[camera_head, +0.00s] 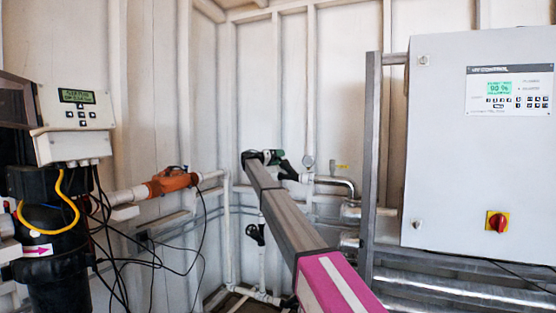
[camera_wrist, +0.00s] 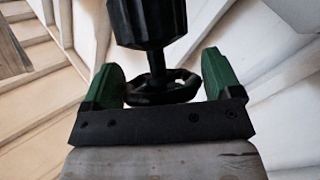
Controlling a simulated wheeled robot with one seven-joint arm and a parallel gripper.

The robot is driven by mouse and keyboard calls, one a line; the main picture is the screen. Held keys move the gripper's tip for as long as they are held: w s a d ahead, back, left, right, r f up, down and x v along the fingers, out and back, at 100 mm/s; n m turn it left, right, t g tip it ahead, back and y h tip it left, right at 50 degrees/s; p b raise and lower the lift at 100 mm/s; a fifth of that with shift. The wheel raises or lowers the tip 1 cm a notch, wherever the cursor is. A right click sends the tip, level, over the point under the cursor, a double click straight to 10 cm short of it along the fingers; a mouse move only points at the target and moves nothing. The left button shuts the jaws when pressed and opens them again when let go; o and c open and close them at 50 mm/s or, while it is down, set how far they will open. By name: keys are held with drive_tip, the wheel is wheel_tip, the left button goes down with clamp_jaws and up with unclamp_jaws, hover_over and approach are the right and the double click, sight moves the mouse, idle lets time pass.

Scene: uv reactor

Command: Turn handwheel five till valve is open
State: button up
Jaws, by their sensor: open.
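A black handwheel (camera_wrist: 150,98) on a short stem shows in the wrist view, below a dark ribbed valve body (camera_wrist: 148,22). My gripper (camera_wrist: 162,80) is open, with one green finger on each side of the handwheel. The wheel lies between the fingers, close to the dark palm bar; I cannot tell whether they touch it. In the head view my gripper (camera_head: 268,157) is at the far end of my arm, near the back wall pipes, where a dark valve part (camera_head: 289,170) shows beside it. No number is readable, and how far the valve is open cannot be seen.
Another black valve handle (camera_head: 256,235) sits lower on a vertical white pipe. A grey control cabinet (camera_head: 480,150) with a red switch (camera_head: 498,222) stands right. A black filter unit (camera_head: 55,240), an orange actuator (camera_head: 171,182) and loose black cables are left.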

drive_tip(key=c, duration=0.5)
drive_tip(key=shift+n+t+y, duration=0.3)
drive_tip(key=shift+n+y, duration=0.1)
